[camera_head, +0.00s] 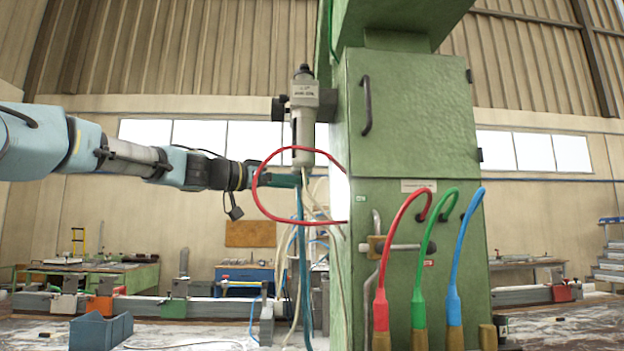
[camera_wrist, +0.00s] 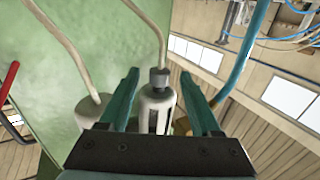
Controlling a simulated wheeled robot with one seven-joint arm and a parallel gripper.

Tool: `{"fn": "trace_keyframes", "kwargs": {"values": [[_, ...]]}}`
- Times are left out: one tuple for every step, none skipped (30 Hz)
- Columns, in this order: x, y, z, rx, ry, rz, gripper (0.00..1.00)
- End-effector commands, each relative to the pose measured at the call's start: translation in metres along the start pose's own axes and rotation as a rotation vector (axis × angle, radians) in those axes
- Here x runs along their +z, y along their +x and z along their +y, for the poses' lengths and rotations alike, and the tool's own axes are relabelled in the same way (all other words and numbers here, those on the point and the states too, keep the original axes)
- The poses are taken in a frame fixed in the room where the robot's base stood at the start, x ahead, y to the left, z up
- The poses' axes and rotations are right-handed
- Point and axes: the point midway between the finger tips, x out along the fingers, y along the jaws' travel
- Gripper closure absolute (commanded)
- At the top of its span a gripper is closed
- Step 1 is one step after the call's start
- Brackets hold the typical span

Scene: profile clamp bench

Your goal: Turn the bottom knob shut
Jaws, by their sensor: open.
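A filter unit (camera_head: 304,100) with a grey head and a pale bowl hangs on the left side of the green cabinet. In the wrist view, a grey ribbed knob (camera_wrist: 159,79) sits on the end of a white bowl (camera_wrist: 157,105) with a dark slot. A cream hose runs from the knob. My gripper (camera_wrist: 160,74) is open, its two teal fingers on either side of the knob with visible gaps. In the head view my gripper (camera_head: 292,181) is just below the bowl; the knob is hard to make out there.
A second pale cylinder (camera_wrist: 92,110) with a cream hose stands left of my fingers. A blue hose (camera_wrist: 244,55) passes close on the right. A red hose (camera_head: 264,170) loops around my gripper's end in the head view. The green cabinet (camera_head: 410,120) stands immediately right.

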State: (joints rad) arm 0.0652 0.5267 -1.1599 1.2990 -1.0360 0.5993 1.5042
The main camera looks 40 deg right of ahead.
Motion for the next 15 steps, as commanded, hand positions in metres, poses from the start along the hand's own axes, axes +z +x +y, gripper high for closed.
{"fn": "trace_keyframes", "kwargs": {"values": [[-0.005, 0.011, 0.002, 0.004, -0.002, 0.000, 0.36], [-0.006, 0.017, 0.002, 0.005, -0.002, 0.000, 0.36], [-0.005, 0.023, 0.001, 0.004, -0.002, 0.000, 0.36], [-0.005, 0.028, 0.001, 0.003, -0.003, 0.000, 0.36], [-0.004, 0.033, 0.001, 0.004, -0.003, 0.000, 0.36], [-0.004, 0.038, 0.002, 0.004, -0.002, -0.001, 0.36], [-0.004, 0.042, 0.001, 0.002, -0.002, 0.000, 0.36], [-0.004, 0.045, 0.001, 0.002, -0.002, 0.000, 0.36], [-0.004, 0.049, 0.000, 0.001, -0.002, 0.000, 0.36], [-0.003, 0.052, 0.000, 0.002, -0.002, 0.000, 0.36], [-0.003, 0.055, 0.001, 0.002, -0.002, 0.000, 0.36], [-0.002, 0.057, 0.001, 0.001, -0.002, 0.000, 0.36], [-0.002, 0.058, 0.001, 0.001, -0.001, 0.000, 0.36], [-0.002, 0.060, 0.000, 0.000, -0.001, 0.000, 0.36], [-0.001, 0.061, 0.000, 0.000, -0.001, 0.000, 0.36]]}}
